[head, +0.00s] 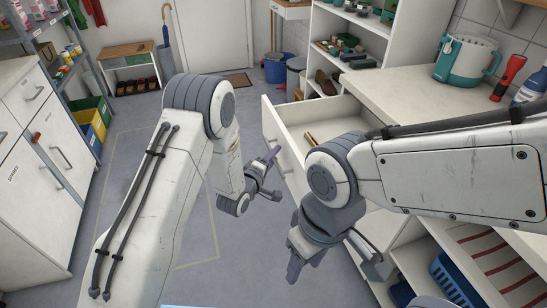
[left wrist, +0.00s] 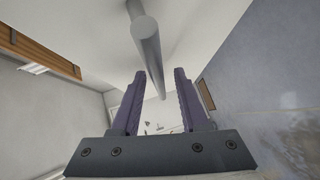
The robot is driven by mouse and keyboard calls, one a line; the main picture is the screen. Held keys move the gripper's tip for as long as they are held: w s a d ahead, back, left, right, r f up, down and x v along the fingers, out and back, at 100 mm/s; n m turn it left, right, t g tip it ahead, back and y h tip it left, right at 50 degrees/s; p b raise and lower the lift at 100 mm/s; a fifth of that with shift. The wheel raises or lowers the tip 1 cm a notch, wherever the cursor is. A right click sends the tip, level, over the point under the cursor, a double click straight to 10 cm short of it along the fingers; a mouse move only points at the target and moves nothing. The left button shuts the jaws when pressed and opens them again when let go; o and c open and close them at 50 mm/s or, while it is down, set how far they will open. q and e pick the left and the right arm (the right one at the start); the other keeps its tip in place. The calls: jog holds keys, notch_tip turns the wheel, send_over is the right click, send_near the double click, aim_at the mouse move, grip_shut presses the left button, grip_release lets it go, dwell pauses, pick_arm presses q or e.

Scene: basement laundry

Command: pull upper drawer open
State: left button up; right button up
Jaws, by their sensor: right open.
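The upper drawer (head: 325,122) under the right worktop stands pulled out, its pale inside showing with a small wooden item (head: 310,138) in it. Its front (head: 270,122) faces left, partly hidden behind my arms. My left gripper (head: 273,174) is beside this front, with its fingers apart. In the left wrist view, a round grey bar (left wrist: 147,45), which looks like a handle, runs from above toward the gap between the open fingers (left wrist: 157,100). I cannot tell whether it touches them. My right gripper (head: 306,266) is open and empty, low in front of the cabinet.
The worktop (head: 410,90) carries a teal and white jug (head: 465,60), a red flashlight (head: 509,77) and a blue bottle (head: 531,90). A blue basket (head: 455,282) sits on the lower shelf. White cabinets (head: 40,170) stand left; the floor between is clear.

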pick_arm(q)
jog(key=v, duration=1)
jog(key=shift+s, duration=0.2)
dwell(0.4)
jog(key=s+d+r+m+g+y, duration=0.3)
jog(key=s+d+m+g, duration=0.1)
jog(key=s+m+g, duration=0.4)
jog(key=s+a+r+m+g+y, duration=0.1)
jog(key=s+r+m+g, duration=0.3)
jog(key=s, duration=0.6)
jog(key=s+a+r+m+g+y, duration=0.1)
jog(key=s+a+r+m+g, duration=0.15)
jog(key=s+m, duration=0.6)
jog(key=s+r+n+p, duration=0.2)
jog(key=s+r+p, duration=0.1)
jog(key=r+p, duration=1)
jog(key=shift+s+r+y, duration=0.25)
jog(key=shift+r+y, duration=0.05)
jog(key=shift+r, duration=0.25)
